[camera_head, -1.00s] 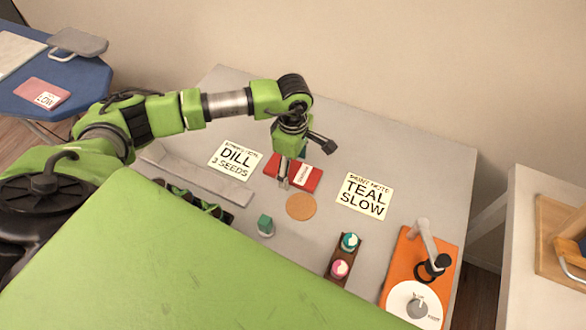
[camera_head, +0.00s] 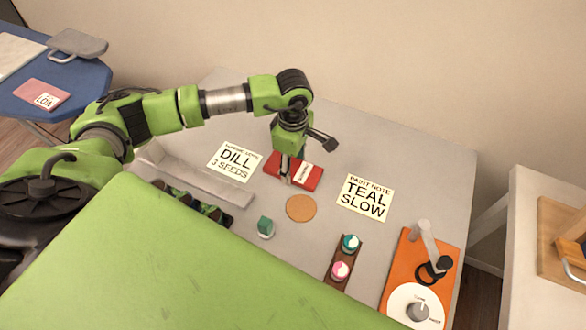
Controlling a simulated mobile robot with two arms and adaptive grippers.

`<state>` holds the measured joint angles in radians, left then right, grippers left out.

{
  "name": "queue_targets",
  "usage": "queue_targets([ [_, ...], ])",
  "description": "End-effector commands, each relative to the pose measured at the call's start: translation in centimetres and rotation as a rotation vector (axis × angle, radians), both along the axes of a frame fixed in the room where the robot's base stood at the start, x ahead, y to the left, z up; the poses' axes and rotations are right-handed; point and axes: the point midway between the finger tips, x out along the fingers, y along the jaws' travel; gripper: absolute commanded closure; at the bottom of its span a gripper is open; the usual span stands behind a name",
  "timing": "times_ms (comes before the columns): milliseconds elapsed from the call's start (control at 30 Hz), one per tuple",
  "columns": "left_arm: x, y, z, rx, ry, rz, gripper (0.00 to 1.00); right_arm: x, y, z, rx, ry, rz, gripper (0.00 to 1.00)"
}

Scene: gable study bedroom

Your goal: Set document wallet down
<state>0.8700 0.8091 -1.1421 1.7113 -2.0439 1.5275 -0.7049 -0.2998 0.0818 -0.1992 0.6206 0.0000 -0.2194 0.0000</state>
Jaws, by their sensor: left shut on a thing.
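The document wallet (camera_head: 312,179) is a red flat case with a white label, between the DILL card and the TEAL SLOW card over the grey table. My left gripper (camera_head: 287,176) reaches down from above and is shut on the wallet near its left part, covering some of it. I cannot tell whether the wallet touches the table. My right gripper is not in view.
A round cork coaster (camera_head: 300,208) lies just in front of the wallet. The DILL card (camera_head: 236,161) and TEAL SLOW card (camera_head: 365,198) lie either side. A green block (camera_head: 265,226), a brown rack (camera_head: 342,262) and an orange board (camera_head: 402,264) stand nearer.

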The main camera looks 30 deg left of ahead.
Motion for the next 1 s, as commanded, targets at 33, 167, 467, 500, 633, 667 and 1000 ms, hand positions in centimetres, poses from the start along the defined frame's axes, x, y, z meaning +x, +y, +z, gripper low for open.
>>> queue_targets([
  [33, 0.2, 0.0, 0.6, -0.001, -0.007, -0.001, 0.79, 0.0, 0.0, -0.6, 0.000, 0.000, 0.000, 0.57],
  [167, -0.9, -0.4, 2.6, -0.001, -0.004, -0.004, 0.79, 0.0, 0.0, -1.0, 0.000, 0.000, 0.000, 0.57],
  [467, -6.0, -2.3, 7.9, -0.001, -0.003, -0.006, 0.79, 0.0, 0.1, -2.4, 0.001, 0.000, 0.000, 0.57],
  [500, -6.7, -2.6, 8.2, 0.000, -0.003, -0.005, 0.79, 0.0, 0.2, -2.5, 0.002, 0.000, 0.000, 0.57],
  [633, -9.0, -3.4, 9.3, 0.000, -0.004, -0.004, 0.79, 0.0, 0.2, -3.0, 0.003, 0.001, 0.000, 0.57],
  [667, -9.5, -3.6, 9.6, 0.000, -0.004, -0.005, 0.79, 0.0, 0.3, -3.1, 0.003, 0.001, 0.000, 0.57],
  [1000, -12.8, -4.9, 11.3, 0.000, -0.001, -0.001, 0.79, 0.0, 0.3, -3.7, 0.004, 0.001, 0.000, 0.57],
])
